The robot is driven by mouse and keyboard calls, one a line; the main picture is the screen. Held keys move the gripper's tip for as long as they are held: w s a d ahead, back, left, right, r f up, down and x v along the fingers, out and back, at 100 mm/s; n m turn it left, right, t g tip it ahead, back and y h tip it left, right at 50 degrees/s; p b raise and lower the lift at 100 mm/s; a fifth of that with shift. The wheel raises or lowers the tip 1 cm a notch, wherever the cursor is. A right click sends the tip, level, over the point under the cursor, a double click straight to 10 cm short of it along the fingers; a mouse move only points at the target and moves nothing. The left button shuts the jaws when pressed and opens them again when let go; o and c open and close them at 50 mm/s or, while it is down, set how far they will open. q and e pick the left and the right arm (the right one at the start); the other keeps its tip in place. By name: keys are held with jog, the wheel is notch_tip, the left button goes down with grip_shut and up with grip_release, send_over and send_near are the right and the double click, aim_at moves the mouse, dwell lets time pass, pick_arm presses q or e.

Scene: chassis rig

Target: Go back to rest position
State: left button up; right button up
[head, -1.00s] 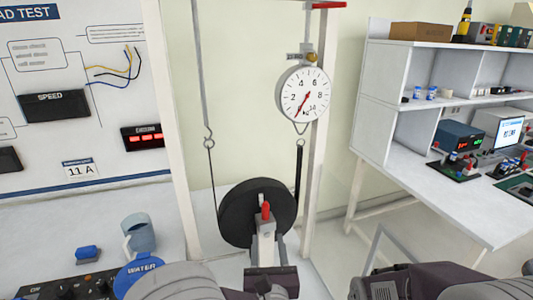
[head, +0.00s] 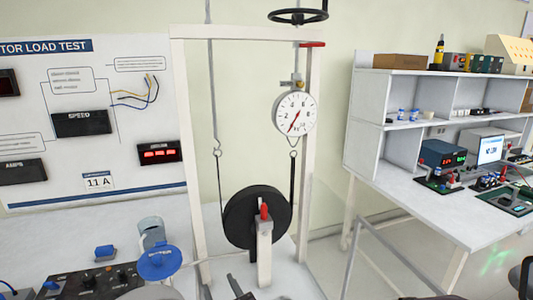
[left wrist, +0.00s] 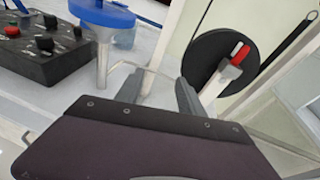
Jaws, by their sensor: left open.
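My left gripper (head: 241,290) shows only by its fingertips at the bottom edge of the head view, in front of the brake stand. In the left wrist view its two grey fingers (left wrist: 160,92) stand apart with nothing held between them. The black brake wheel (head: 257,217), with a red-tipped lever (head: 264,212) in front of it, is beyond the gripper; the wheel also shows in the left wrist view (left wrist: 210,62). No right gripper can be made out in the head view.
A white frame (head: 190,120) holds a dial gauge (head: 295,114) and a black handwheel (head: 298,16).

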pick_arm(q)
jog(key=s+a+f+n+g+y, duration=0.1)
jog(key=s+a+f+n+g, duration=0.2)
jog(key=a+n+g, duration=0.15)
jog(key=s+a+f+n+g+y, duration=0.2)
jog(key=s+a+f+n+g, duration=0.15)
jog(key=a, duration=0.25)
jog(key=s+d+f+n+g+h, duration=0.1)
jog(key=s+f+n+g+h, duration=0.55)
jog(key=s+n, duration=0.65)
jog(key=w+d+r+n+t+h+p, duration=0.1)
jog(key=w+r+n+p, duration=0.1)
jog(key=r+n+p, duration=0.2)
jog(key=w+d+r+n+h+p, duration=0.1)
jog(key=w+r+n+h+p, duration=0.1)
jog(key=r+p, duration=0.8)
jog(key=w+n+p, duration=0.1)
jog(key=n, duration=0.1)
jog(key=shift+d+r+n+t, duration=0.25)
jog(key=shift+d+n+t, duration=0.05)
jog(key=shift+d+t, duration=0.1)
jog(key=shift+s+h, duration=0.1)
jog(key=shift+h, duration=0.15)
